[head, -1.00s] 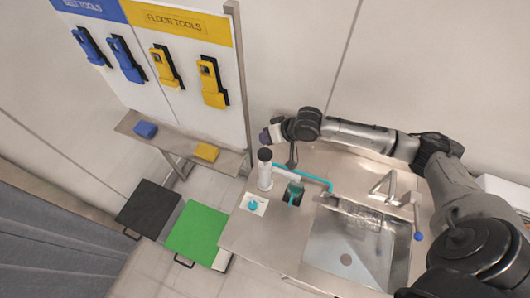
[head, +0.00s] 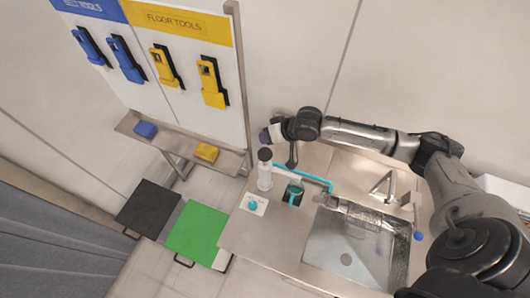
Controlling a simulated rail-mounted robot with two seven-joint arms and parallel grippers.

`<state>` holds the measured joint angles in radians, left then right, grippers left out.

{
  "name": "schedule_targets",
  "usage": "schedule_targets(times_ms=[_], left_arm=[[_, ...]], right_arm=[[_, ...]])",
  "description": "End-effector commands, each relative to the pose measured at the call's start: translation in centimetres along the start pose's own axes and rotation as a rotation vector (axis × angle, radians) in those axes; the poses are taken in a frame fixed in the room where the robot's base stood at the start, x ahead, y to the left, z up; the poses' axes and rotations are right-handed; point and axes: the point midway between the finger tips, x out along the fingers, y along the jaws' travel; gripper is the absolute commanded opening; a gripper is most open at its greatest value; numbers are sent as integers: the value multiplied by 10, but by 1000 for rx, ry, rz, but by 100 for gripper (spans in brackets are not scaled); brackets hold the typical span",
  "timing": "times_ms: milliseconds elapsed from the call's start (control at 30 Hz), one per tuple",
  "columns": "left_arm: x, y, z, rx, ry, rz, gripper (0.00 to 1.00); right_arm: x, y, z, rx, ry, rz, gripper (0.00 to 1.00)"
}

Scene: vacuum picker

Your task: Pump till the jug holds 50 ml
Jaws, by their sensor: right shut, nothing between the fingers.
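A white upright cylinder with a black cap, which looks like the pump (head: 265,176), stands near the back left of the steel counter. A small dark and teal vessel, probably the jug (head: 293,192), stands just right of it. Its liquid level is too small to read. A teal tube (head: 315,180) runs along the counter behind it. My right gripper (head: 268,137) is shut and empty, just behind and above the pump's cap in the picture. I cannot tell whether it touches anything. My left gripper is out of view.
A sink (head: 345,250) and a tap (head: 382,188) fill the counter's right side. A white card with a teal mark (head: 253,204) lies front left of the pump. A tool board (head: 190,60) stands left, above a shelf holding a blue block (head: 145,130) and yellow block (head: 207,152).

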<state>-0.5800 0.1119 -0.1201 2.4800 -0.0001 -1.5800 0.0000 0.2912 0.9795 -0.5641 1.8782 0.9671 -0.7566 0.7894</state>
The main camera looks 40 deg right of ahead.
Motion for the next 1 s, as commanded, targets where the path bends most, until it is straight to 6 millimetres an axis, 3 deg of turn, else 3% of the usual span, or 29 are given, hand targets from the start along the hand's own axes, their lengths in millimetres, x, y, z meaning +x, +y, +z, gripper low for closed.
schedule_targets(times_ms=[300, 700, 1000], left_arm=[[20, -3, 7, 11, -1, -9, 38], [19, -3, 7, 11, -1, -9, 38], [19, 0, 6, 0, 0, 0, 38]], right_arm=[[-21, -5, -46, -101, 68, 16, 0], [-26, -20, -16, -787, -22, -41, 0], [-27, -26, -11, -1293, -16, -78, 0]])
